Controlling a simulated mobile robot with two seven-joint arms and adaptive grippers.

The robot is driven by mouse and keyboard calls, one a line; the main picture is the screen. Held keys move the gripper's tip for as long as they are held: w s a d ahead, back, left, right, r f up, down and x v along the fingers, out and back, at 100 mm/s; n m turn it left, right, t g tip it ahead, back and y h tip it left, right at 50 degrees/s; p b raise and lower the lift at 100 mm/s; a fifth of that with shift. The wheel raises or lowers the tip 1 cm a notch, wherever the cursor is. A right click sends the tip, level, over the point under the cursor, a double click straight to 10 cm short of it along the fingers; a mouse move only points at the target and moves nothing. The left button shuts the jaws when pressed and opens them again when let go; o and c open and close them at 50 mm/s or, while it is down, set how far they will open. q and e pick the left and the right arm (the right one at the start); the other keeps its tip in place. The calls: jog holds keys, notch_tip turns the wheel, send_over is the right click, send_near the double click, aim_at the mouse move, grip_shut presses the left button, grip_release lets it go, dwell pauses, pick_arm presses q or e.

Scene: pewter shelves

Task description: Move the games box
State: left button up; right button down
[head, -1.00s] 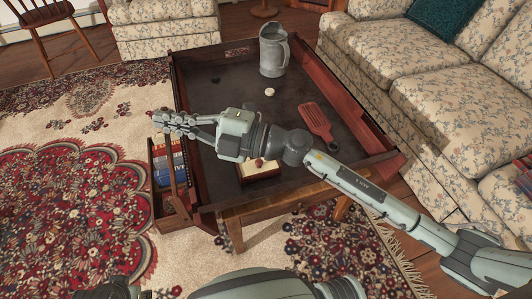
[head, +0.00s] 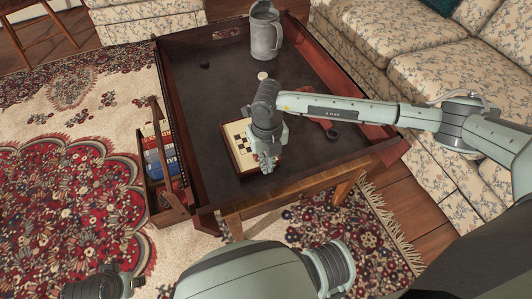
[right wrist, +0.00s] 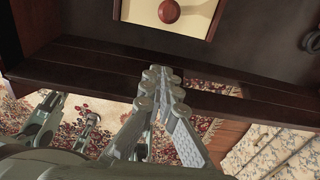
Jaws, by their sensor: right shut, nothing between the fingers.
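The games box (head: 240,138), with a checkered top and reddish-brown border, lies on the dark tray-like coffee table (head: 215,90) near its front edge. In the right wrist view, its cream side (right wrist: 195,22) with a round red knob shows at the top. My right gripper (head: 266,164) hangs at the box's front right corner in the head view and covers part of it. Its fingers (right wrist: 162,75) are shut and empty, short of the knob in the wrist view. Contact with the box cannot be told.
A grey metal pitcher (head: 264,32) and a small pale round item (head: 262,76) stand farther back. A raised wooden rim surrounds the tabletop. A rack of books (head: 160,150) stands left; a floral sofa (head: 430,60) stands right.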

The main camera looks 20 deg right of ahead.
notch_tip(320, 180, down, 4)
jog(key=shift+r, duration=0.1)
jog(key=w, duration=0.2)
jog(key=shift+w+a+r, duration=0.1)
jog(key=shift+w+r, duration=0.1)
jog(key=shift+w, duration=0.85)
pick_arm(q)
jog(key=shift+w, duration=0.35)
